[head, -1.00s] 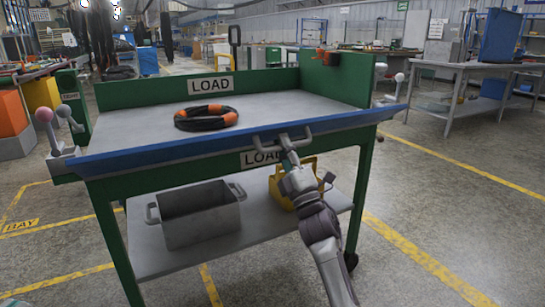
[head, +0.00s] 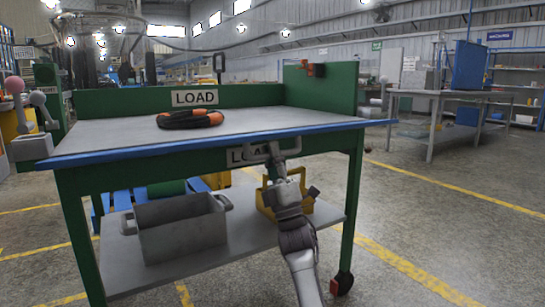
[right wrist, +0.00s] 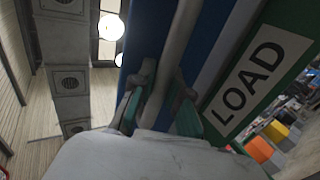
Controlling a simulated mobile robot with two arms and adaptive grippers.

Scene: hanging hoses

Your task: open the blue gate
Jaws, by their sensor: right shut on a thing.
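The blue gate (head: 130,151) shows as a long blue strip along the front edge of a green cart's top. My right gripper (head: 274,153) is shut on this handle. In the right wrist view, the grey handle bar (right wrist: 180,45) runs between the fingers of my right gripper (right wrist: 163,85), with the blue face (right wrist: 207,28) of the gate behind it. How far the gate is tilted I cannot tell.
A black and orange hose coil (head: 176,122) lies on the cart top (head: 260,118). A grey bin (head: 180,228) and a yellow caddy (head: 268,198) stand on the lower shelf.

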